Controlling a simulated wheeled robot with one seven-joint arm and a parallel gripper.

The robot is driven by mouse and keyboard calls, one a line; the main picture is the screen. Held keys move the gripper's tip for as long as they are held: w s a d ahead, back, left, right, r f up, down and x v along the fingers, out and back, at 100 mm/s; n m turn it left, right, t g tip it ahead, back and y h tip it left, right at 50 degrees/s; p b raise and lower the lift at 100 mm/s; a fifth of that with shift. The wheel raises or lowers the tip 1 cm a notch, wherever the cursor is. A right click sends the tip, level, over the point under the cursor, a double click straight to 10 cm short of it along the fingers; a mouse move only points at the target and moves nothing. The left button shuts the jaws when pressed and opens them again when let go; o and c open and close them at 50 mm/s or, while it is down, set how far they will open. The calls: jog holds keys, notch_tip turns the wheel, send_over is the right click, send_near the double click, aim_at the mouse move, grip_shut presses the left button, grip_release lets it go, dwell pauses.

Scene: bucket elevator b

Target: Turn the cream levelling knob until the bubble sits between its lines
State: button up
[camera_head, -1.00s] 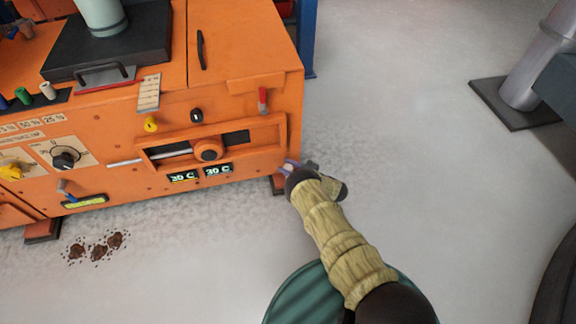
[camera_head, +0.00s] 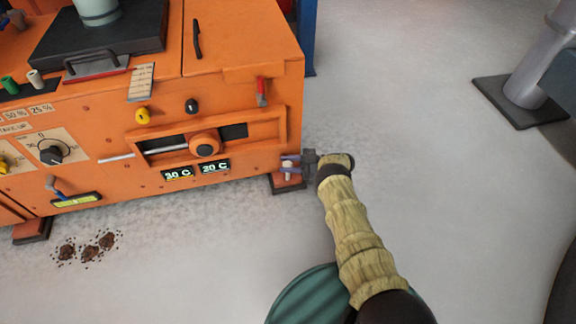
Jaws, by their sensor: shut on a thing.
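The cream levelling knob (camera_head: 288,174) is at the lower right corner of the orange machine (camera_head: 245,95), above a dark foot block. My gripper (camera_head: 289,166) reaches it from the right, with its purple fingers shut on the knob and partly hiding it. A yellow-green strip in a dark frame, which looks like the level vial (camera_head: 77,200), is low on the machine's front at the left. Its bubble and lines are too small to make out.
A blue post (camera_head: 307,40) stands behind the machine's right side. Several brown clumps (camera_head: 90,247) lie on the floor at the left. A grey column on a dark base plate (camera_head: 519,103) stands at the right. The floor between is clear.

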jog(key=o, duration=0.9)
jog(key=shift+o, duration=0.2)
